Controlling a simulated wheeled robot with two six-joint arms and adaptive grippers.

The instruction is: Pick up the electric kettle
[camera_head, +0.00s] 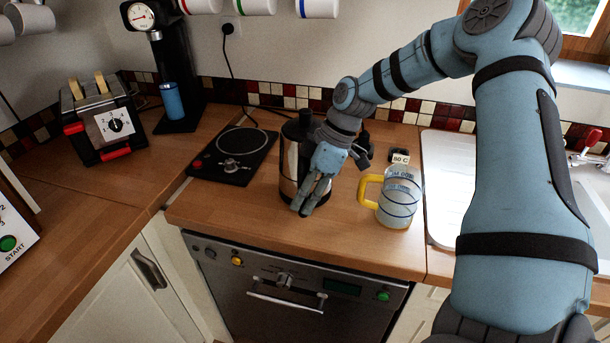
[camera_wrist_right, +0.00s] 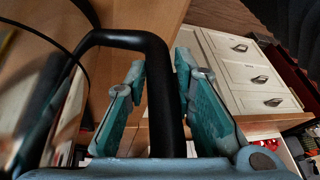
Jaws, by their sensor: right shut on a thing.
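The electric kettle (camera_head: 288,168), a steel body with black parts, is upright at the counter between the hob and a glass jug. My right gripper (camera_head: 312,198) is at its right front side and hides part of it. In the right wrist view, the kettle's thick black handle (camera_wrist_right: 158,100) runs between the two teal fingers of my right gripper (camera_wrist_right: 161,68). The gripper is shut on this handle. I cannot tell whether the kettle's base touches the counter. My left gripper is not in view.
A measuring jug (camera_head: 400,197) with a yellow handle stands close to the right of the kettle. A black hob (camera_head: 235,155) lies to the left. A toaster (camera_head: 104,118) and a black machine (camera_head: 175,85) stand farther left. A white sink drainer (camera_head: 447,180) is at right.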

